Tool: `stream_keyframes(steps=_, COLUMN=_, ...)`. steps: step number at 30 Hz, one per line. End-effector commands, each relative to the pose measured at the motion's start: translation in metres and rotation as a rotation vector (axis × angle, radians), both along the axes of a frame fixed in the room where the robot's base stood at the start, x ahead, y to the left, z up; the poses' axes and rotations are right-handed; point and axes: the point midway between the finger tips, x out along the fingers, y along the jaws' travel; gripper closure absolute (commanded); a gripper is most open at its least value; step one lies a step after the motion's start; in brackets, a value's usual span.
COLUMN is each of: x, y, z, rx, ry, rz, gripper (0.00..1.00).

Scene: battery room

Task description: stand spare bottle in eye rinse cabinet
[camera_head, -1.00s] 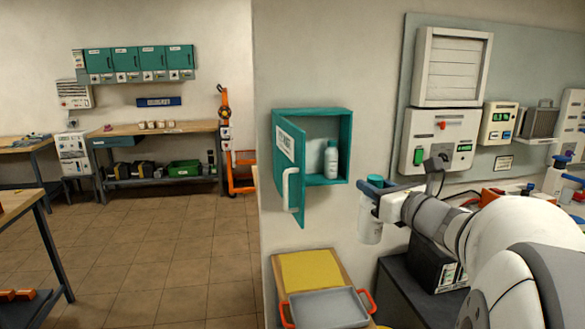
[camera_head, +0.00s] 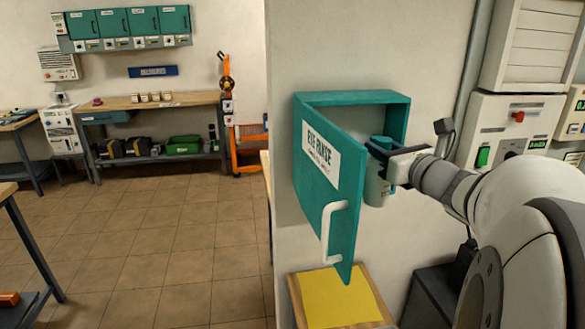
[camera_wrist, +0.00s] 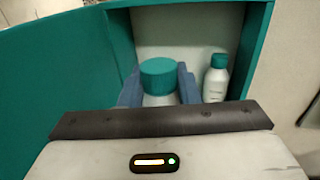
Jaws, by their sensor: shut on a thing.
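The teal eye rinse cabinet (camera_head: 398,99) is on the wall, its labelled door (camera_head: 329,190) standing open toward me. My gripper (camera_head: 378,158) is shut on the spare bottle (camera_head: 376,189), white with a teal cap, held upright in front of the cabinet opening. In the wrist view the held bottle (camera_wrist: 158,77) is between the blue fingers (camera_wrist: 159,90), with the cabinet's interior behind it. Another white bottle with a teal cap (camera_wrist: 215,80) stands inside the cabinet at the right. In the head view that bottle is hidden, and the door covers much of the interior.
The open door and its white handle (camera_head: 328,235) stick out to the left of my gripper. A yellow-topped surface (camera_head: 340,298) is below the cabinet. Wall panels with switches (camera_head: 508,125) are at the right. Open tiled floor (camera_head: 170,240) lies at the left.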

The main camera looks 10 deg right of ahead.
Motion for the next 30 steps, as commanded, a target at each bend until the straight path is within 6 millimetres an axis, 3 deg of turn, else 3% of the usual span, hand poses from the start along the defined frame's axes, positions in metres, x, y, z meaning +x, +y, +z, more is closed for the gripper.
stream_keyframes(steps=5, x=0.029, y=0.002, z=0.002, rx=0.003, ry=0.002, rz=0.008, gripper=1.00)
stream_keyframes(steps=18, x=0.147, y=0.003, z=0.003, rx=0.003, ry=0.002, rz=0.006, gripper=1.00)
stream_keyframes(steps=24, x=0.189, y=0.002, z=0.003, rx=0.001, ry=0.000, rz=0.005, gripper=1.00)
stream_keyframes(steps=26, x=0.200, y=0.002, z=0.002, rx=0.001, ry=0.000, rz=0.004, gripper=1.00)
stream_keyframes(steps=30, x=0.196, y=0.001, z=-0.022, rx=0.003, ry=0.002, rz=0.002, gripper=1.00)
